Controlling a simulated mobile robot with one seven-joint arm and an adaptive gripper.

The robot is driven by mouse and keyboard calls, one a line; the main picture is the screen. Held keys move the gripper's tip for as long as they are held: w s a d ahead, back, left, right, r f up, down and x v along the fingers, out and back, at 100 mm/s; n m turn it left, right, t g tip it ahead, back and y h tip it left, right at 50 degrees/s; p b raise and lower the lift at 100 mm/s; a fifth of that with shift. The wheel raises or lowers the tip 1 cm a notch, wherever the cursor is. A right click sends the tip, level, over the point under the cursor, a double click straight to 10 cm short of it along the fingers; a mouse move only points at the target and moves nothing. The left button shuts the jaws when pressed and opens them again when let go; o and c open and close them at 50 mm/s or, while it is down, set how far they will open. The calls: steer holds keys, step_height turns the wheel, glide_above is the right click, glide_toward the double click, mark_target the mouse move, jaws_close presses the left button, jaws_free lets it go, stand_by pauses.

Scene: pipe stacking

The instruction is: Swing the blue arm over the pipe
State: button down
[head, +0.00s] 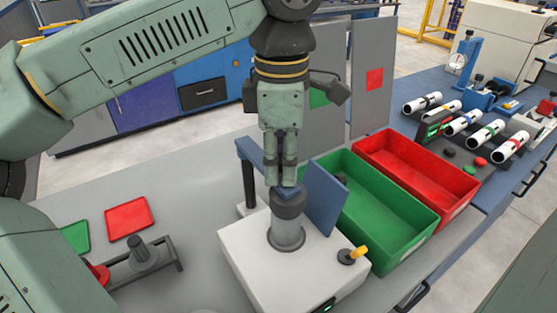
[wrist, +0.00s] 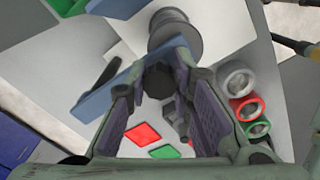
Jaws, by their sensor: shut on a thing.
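The blue arm (head: 250,151) runs from a black post on a white box (head: 255,250) toward my gripper (head: 287,183). My gripper points down at the arm's free end, its fingers closed around a dark knob (wrist: 158,80) that appears to belong to the arm. In the wrist view the blue arm (wrist: 110,95) crosses at the fingertips. The grey pipe (head: 286,235) stands upright on the white box with a dark top. The arm's end is directly above or at that top; the exact gap is hidden. The pipe also shows beyond the arm in the wrist view (wrist: 175,35).
A blue upright plate (head: 327,195) stands right of the pipe, with a green bin (head: 415,232) and red bin (head: 445,200) beyond. A yellow lever (head: 357,253) is at the box's right. Red (head: 129,217) and green (head: 75,237) mats lie left. Several pipes lie far right.

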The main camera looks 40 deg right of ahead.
steer(key=shift+d, duration=0.1)
steer(key=c, duration=1.4)
jaws_free()
step_height(320, 180, up, 8)
steer(key=shift+f, duration=0.2)
steer(key=shift+f, duration=0.1)
